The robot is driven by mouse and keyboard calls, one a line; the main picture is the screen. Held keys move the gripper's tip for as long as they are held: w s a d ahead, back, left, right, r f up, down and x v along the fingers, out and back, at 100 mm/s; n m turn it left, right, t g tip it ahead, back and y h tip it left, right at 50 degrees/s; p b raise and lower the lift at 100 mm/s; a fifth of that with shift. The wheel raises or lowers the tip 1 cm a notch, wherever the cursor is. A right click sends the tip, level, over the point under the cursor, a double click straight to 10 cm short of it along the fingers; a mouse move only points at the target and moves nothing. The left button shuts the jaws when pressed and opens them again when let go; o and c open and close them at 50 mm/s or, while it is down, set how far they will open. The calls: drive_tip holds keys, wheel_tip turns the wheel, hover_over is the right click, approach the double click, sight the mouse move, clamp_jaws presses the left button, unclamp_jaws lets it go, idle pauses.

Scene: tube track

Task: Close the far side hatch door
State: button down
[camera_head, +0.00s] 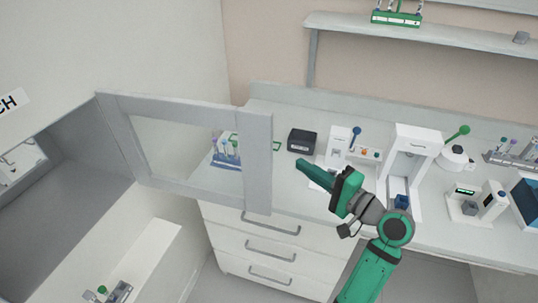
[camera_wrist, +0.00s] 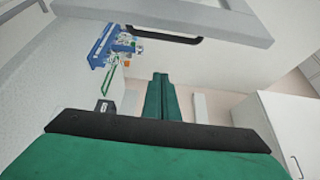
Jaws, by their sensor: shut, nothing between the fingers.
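A grey-framed hatch door (camera_head: 257,165) with a clear pane stands swung open from the left wall, beside the hatch opening (camera_head: 75,180). Its free edge points right, over the bench front. In the wrist view, a pale frame (camera_wrist: 235,28) with a black handle (camera_wrist: 165,36) crosses the top; it appears to be this door. My gripper (camera_head: 301,162) is shut and empty, just right of the door's free edge, with a gap in the picture. Its green fingers (camera_wrist: 160,76) point toward the handle in the wrist view. I cannot tell the exact depth between them.
Behind the pane stands a blue tube rack (camera_head: 226,152). A black box (camera_head: 302,140), a white device (camera_head: 408,160) and several instruments stand along the bench. Drawers (camera_head: 268,245) lie below the door. A shelf (camera_head: 440,35) hangs above. Open floor shows between hatch and drawers.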

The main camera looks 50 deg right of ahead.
drive_tip(key=w+d, duration=0.2)
drive_tip(key=w, duration=0.8)
drive_tip(key=shift+s+a, duration=0.2)
drive_tip(key=shift+a, duration=0.85)
drive_tip(key=shift+s+a, duration=0.2)
drive_tip(key=shift+a, duration=0.85)
